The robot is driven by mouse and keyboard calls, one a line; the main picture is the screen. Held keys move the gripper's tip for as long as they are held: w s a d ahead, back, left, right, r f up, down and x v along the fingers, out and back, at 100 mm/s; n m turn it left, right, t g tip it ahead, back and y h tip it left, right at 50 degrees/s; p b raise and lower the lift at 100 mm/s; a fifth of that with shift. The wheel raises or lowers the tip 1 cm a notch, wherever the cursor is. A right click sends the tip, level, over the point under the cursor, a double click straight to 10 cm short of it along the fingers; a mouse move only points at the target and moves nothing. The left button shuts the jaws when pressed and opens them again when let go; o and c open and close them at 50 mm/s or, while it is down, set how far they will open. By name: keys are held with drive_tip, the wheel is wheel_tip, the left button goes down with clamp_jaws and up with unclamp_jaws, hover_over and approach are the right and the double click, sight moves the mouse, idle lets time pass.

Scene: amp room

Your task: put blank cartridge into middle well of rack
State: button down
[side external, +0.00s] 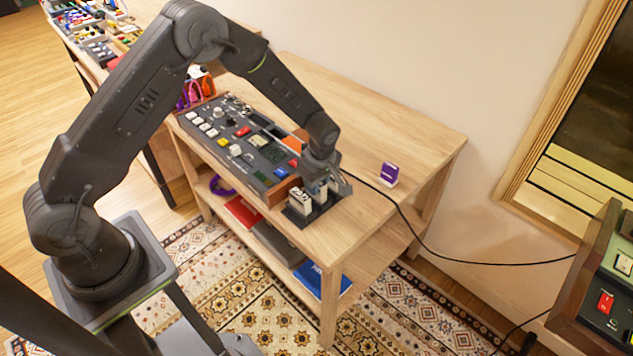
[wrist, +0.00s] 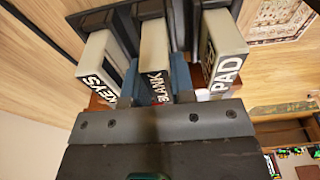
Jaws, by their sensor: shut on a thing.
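The dark rack (side external: 322,209) stands at the near front corner of the wooden table, and its dark walls (wrist: 100,18) show at the top of the wrist view. My gripper (side external: 322,182) is over the rack. In the wrist view its fingers (wrist: 154,82) are shut on the cream blank cartridge (wrist: 155,50), labelled BLANK. That cartridge is between the KEYS cartridge (wrist: 100,60) on the left and the PAD cartridge (wrist: 222,50) on the right. It lines up with the middle well. Whether it is fully seated is hidden.
A control panel (side external: 235,140) with coloured buttons lies beside the rack. A purple and white item (side external: 389,174) and a black cable (side external: 400,210) are on the table's right side. The table's back right is mostly clear.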

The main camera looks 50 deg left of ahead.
drive_tip(key=shift+f, duration=0.1)
idle(0.3)
drive_tip(key=shift+c, duration=2.4)
unclamp_jaws()
drive_tip(key=shift+r, duration=3.5)
